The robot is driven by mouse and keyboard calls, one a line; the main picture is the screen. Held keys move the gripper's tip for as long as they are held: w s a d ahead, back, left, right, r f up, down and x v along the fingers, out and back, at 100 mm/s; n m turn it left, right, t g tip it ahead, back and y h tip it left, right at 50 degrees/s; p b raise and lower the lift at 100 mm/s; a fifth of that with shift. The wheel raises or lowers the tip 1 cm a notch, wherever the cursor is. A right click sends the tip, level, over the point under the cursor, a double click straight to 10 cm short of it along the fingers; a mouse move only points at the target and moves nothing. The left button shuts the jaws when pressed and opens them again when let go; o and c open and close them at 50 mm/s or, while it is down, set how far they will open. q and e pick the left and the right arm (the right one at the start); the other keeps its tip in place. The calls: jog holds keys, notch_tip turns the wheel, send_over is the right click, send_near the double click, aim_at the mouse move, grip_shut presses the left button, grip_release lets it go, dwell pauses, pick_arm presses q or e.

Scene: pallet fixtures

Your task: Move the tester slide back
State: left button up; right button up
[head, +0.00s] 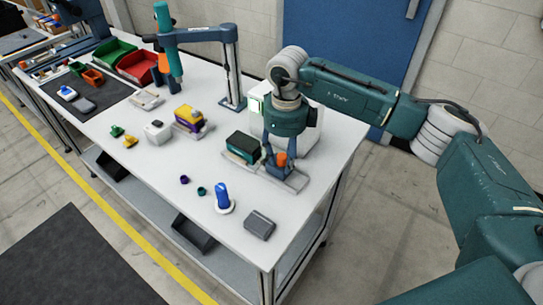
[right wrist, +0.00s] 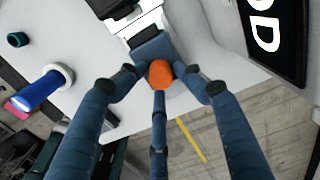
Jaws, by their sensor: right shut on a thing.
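The tester slide is a blue-grey block (right wrist: 152,47) with an orange knob (right wrist: 160,74) on it. The knob also shows in the head view (head: 282,159), over a light grey base (head: 290,181) near the right end of the table. My right gripper (head: 279,160) reaches down from above and is shut on the slide, its fingers around the block and knob. In the right wrist view the fingers (right wrist: 160,85) come in from both sides and below. A dark green box (head: 243,146) sits just left of the gripper. My left gripper is not in view.
A white box (head: 300,133) stands behind my right gripper, partly hidden by it. A blue bottle-like part (head: 222,196) and a dark grey block (head: 259,225) stand in front. A post with a jointed arm (head: 231,65) rises behind.

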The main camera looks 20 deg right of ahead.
jog(key=shift+w+d+r+p, duration=0.1)
jog(key=shift+d+r+p, duration=0.05)
jog(key=shift+r+p, duration=0.25)
jog(key=shift+w+d+r+p, duration=0.15)
jog(key=shift+r+p, duration=0.15)
jog(key=shift+r, duration=0.2)
jog(key=shift+s+a+r+p, duration=0.1)
jog(key=shift+r+p, duration=0.55)
jog(key=shift+r, duration=0.7)
jog(key=shift+a+r+p, duration=0.1)
jog(key=shift+r+p, duration=0.5)
jog(key=shift+r, duration=0.7)
